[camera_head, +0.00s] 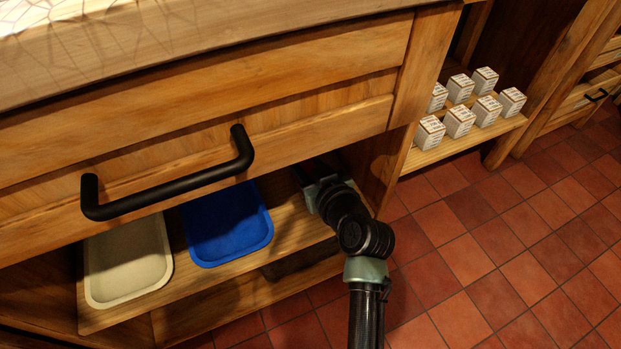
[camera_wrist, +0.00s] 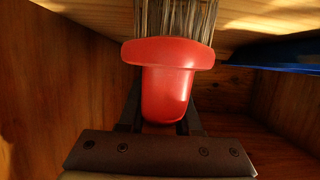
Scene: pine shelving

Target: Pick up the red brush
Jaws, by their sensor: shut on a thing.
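The red brush (camera_wrist: 167,85) is in the middle of the wrist view, with its red handle towards me and pale bristles at the top of the picture. My gripper (camera_wrist: 160,118) is shut on the red handle, one finger on each side. In the head view my gripper (camera_head: 317,172) reaches into the shelf space under the drawer, to the right of the blue tray. The brush is hidden in the head view by the drawer front and my arm. I cannot tell whether the brush touches the shelf.
A blue tray (camera_head: 205,262) and a cream tray (camera_head: 130,297) stand on the shelf, left of my gripper. A drawer with a black handle (camera_head: 170,193) hangs above. A wooden side wall is close on the right. Several small white boxes (camera_head: 459,122) stand on another shelf. The tiled floor (camera_head: 470,270) is clear.

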